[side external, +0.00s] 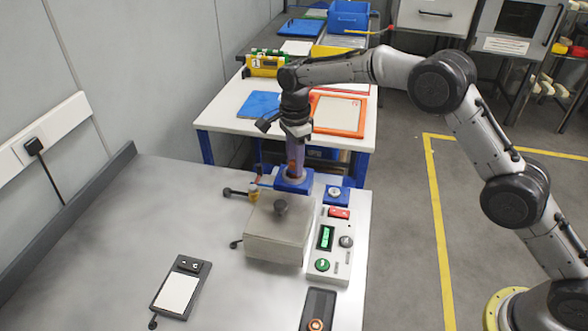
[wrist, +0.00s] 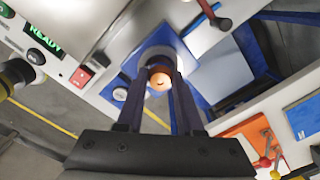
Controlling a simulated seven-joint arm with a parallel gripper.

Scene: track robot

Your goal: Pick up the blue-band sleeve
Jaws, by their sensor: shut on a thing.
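My gripper (side external: 294,168) points down at the blue square holder (side external: 296,185) at the back right of the grey bench. In the wrist view, its two dark fingers (wrist: 162,85) are shut on a round, copper-centred part (wrist: 160,78), seen end-on, which I take to be the blue-band sleeve. The part sits within the outline of the blue holder (wrist: 135,62). Its band and sides are mostly hidden by the fingers. I cannot tell whether it is lifted clear of the holder.
A beige box with a dark knob (side external: 275,232) stands just in front of the holder. A control panel (side external: 327,240) with a green display is to its right. A black device with a white pad (side external: 180,288) lies at the front left. The bench's left side is mostly clear.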

